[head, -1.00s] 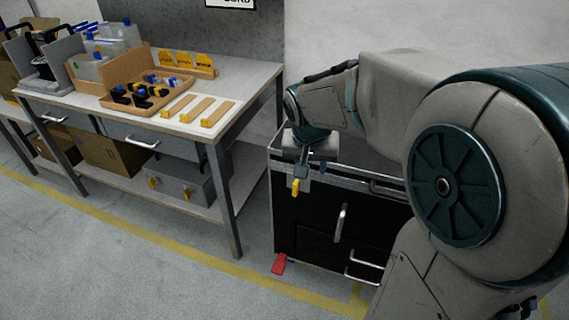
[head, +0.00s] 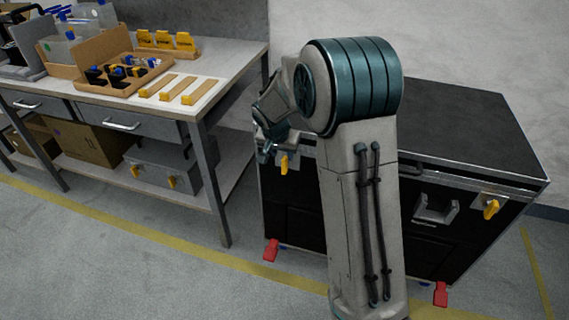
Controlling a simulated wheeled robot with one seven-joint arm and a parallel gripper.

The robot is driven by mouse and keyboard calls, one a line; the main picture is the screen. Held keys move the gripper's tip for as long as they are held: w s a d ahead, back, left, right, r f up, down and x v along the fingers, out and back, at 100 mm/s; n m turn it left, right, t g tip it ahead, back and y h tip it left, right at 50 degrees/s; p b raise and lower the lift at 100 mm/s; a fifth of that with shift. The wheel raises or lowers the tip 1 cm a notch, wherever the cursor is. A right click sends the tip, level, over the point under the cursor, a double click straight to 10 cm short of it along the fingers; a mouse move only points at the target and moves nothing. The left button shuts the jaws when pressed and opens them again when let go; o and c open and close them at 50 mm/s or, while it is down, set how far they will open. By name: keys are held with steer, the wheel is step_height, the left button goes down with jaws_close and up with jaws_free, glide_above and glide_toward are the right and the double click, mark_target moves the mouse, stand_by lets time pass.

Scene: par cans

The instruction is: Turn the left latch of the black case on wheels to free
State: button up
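The black case (head: 480,125) on wheels stands against the wall, right of the workbench, with its lid closed. Its left latch (head: 283,163) is a small yellow lever on the front near the left end, hanging roughly upright. The right latch (head: 491,208) is a similar yellow lever, slightly tilted. My gripper (head: 264,153) is at the case's front left corner, just left of the left latch. It is small and partly hidden by my arm, so its opening and any contact with the latch cannot be made out.
My arm covers the middle of the case front. A recessed handle (head: 436,207) shows beside the right latch. Red wheel pedals (head: 271,250) stick out at the base. The workbench (head: 215,100) with trays and yellow-ended strips stands close left. Floor in front is clear.

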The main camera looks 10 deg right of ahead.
mark_target(284, 159)
steer(key=x, duration=0.6)
steer(key=shift+w+f+b, duration=0.1)
steer(key=shift+f+b, duration=0.05)
steer(key=shift+b, duration=0.2)
steer(key=shift+c, duration=0.3)
jaws_close()
